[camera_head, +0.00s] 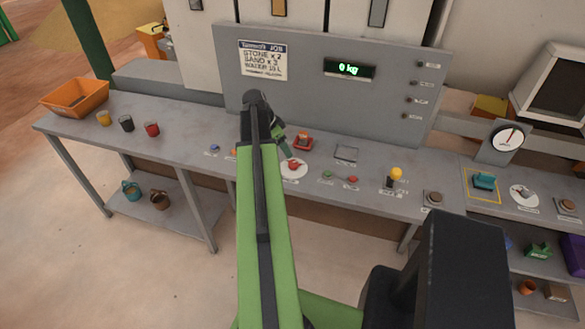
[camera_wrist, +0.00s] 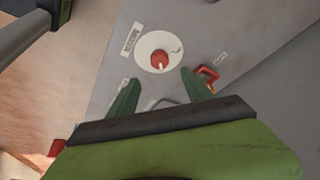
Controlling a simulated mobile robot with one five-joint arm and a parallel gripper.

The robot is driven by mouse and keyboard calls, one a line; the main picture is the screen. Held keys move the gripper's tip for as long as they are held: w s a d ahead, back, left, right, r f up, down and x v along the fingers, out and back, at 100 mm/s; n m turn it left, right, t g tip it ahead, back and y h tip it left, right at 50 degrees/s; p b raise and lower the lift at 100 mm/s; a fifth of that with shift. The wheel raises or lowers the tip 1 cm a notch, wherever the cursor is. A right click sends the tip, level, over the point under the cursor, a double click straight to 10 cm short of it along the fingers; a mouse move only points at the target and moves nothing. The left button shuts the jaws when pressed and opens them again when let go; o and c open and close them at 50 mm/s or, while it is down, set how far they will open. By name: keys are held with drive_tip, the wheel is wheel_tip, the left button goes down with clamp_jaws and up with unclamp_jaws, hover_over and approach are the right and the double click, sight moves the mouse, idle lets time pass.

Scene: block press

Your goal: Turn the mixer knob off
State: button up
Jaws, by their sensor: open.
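A red knob (camera_head: 293,164) sits on a round white dial plate on the grey bench panel. It also shows in the wrist view (camera_wrist: 159,59), near the top centre, with a white pointer mark on its front. My gripper (camera_head: 286,148) hangs over the panel close to the knob. In the wrist view its two green fingers (camera_wrist: 160,79) are apart, with nothing between them, and point towards the knob. The knob lies just beyond the fingertips. I cannot read the label beside the dial.
A red square frame (camera_head: 303,142) stands behind the knob. Green and red buttons (camera_head: 340,177) and a yellow-topped lever (camera_head: 396,174) lie to the right. The upright board (camera_head: 300,85) carries a display reading 0 kg. Cups and an orange tray (camera_head: 75,97) are at left.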

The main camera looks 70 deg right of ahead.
sight(293, 163)
drive_tip(key=b+x, duration=0.7)
drive_tip(key=x, duration=0.3)
drive_tip(key=shift+f+b, duration=0.1)
drive_tip(key=shift+b, duration=0.3)
